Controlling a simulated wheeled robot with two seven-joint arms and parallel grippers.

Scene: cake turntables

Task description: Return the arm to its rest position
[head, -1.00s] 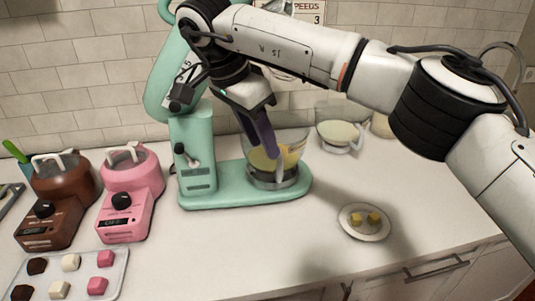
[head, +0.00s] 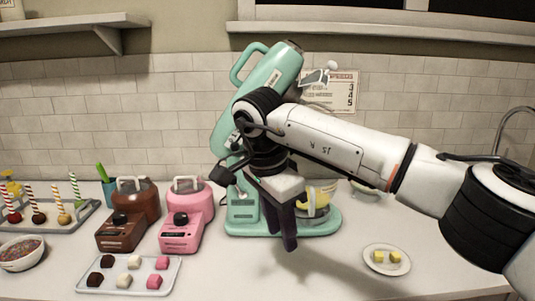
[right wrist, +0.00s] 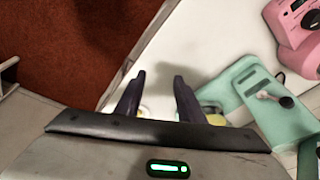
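My right arm reaches in from the right in the head view. Its gripper (head: 280,243) points down in front of the mint stand mixer (head: 243,208) and covers part of it. In the right wrist view the two dark fingers of the gripper (right wrist: 158,78) stand apart with nothing between them. The mixer's mint base (right wrist: 265,95) shows to their right. The mixer's bowl (head: 318,210), with yellow contents, is partly behind the gripper. My left gripper is not in view.
A pink melting pot (head: 180,238) and a brown one (head: 122,232) stand left of the mixer. A tray (head: 130,289) of coloured pieces lies before them. A small plate (head: 372,265) with yellow cubes lies right. The front middle of the counter is clear.

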